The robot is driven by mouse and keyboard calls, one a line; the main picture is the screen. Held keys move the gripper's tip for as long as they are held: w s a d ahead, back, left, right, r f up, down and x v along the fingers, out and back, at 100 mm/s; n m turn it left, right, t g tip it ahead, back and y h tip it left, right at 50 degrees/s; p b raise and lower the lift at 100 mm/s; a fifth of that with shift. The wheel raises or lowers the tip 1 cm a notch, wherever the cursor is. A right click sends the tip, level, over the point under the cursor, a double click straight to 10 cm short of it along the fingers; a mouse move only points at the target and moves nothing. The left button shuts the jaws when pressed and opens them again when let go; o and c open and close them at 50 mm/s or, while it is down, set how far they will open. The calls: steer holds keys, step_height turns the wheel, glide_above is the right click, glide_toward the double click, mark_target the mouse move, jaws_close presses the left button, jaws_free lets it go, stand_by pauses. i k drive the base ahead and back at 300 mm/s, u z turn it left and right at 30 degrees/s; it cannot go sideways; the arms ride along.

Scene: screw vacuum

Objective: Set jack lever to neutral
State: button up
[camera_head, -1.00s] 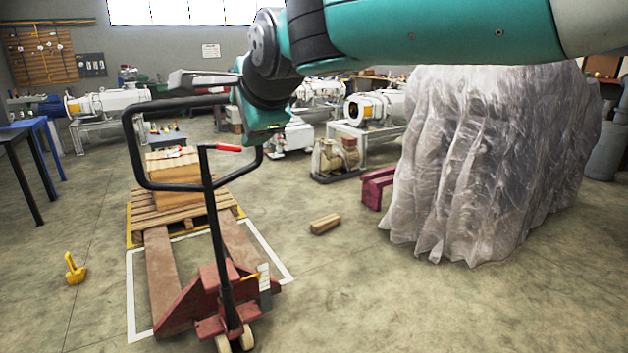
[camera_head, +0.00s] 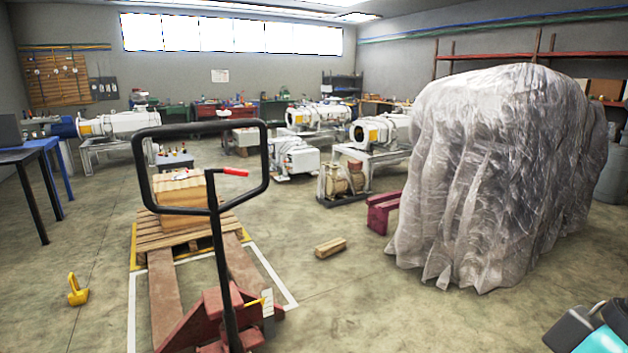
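The red pallet jack stands in the left centre, its black loop handle (camera_head: 200,168) upright and facing me. The jack lever (camera_head: 235,172) has a red tip and sits inside the loop, pointing right and nearly level. The red jack body (camera_head: 222,320) is at the bottom of the view, cut off by the lower edge. A part of my arm shows in the lower right corner, in teal and dark grey. My gripper cannot be made out there. Nothing of mine touches the handle or the lever.
A wooden pallet (camera_head: 190,236) with a box (camera_head: 180,190) lies behind the jack. A wood block (camera_head: 330,247) and a yellow object (camera_head: 77,290) lie on the floor. A plastic-covered bulk (camera_head: 495,180) stands at right.

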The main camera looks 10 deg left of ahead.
mark_target(233, 171)
steer(key=k, duration=0.4)
steer(key=u, duration=1.25)
steer(key=i, duration=1.65)
steer(key=z, duration=0.55)
steer(key=i, duration=0.55)
steer(key=z, duration=0.45)
